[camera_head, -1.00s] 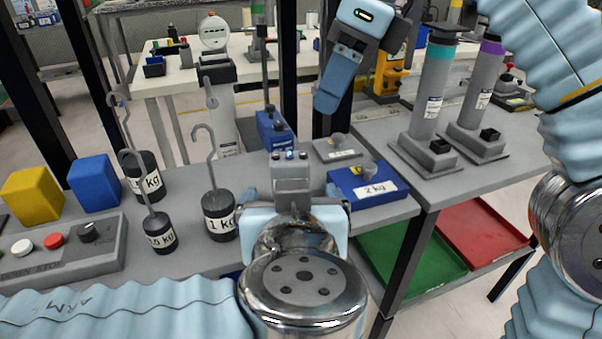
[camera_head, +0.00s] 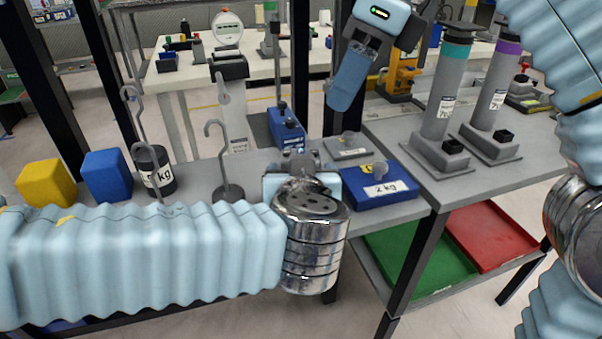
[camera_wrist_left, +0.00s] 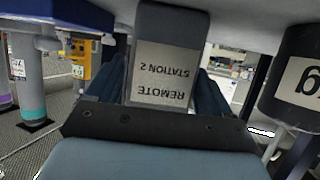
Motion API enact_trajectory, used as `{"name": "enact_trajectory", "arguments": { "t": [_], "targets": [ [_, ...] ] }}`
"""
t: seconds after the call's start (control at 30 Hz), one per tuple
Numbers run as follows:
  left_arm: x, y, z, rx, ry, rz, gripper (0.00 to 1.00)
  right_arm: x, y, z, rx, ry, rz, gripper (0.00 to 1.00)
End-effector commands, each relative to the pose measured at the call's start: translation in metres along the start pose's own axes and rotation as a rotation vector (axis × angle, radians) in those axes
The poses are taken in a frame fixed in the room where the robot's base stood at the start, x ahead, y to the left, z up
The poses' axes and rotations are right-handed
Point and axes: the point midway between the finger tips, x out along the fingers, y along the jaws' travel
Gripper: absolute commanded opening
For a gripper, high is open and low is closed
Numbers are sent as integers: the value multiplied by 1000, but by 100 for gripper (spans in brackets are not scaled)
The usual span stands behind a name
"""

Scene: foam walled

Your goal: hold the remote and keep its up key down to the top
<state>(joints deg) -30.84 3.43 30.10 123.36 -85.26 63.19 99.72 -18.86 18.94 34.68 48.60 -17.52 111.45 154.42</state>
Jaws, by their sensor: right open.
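The remote (camera_wrist_left: 160,75) is a grey block labelled "REMOTE STATION 2", upside down in the left wrist view, between dark blue fingers. In the head view only its grey top (camera_head: 299,158) shows beyond my left wrist; its keys cannot be made out. My left gripper (camera_wrist_left: 165,95) is shut on the remote, above the bench's front. My right gripper (camera_head: 347,100) is open and empty, pointing down, above and right of the remote, apart from it. Two grey columns, one with a teal collar (camera_head: 457,42) and one with a purple collar (camera_head: 502,48), stand upright at right.
Hooked weights (camera_head: 154,170), a blue block (camera_head: 107,174) and a yellow block (camera_head: 46,183) lie left. Green (camera_head: 420,262) and red (camera_head: 490,236) trays sit below. Black posts frame the bench.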

Motion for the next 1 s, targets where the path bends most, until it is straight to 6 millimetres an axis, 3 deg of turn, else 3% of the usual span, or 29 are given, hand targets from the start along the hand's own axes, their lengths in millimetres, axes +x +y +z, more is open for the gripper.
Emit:
{"name": "enact_trajectory", "arguments": {
  "t": [0.03,0.3,0.6,1.0],
  "targets": [
    [0,0,0,0,0,0,74,0,0,0,0,0,0,43],
    [0,0,0,0,0,0,33,0,0,0,0,0,0,43],
    [0,0,0,0,0,0,33,0,0,0,0,0,0,0],
    [0,0,0,0,1,0,33,0,0,0,0,0,0,0]
  ]
}}
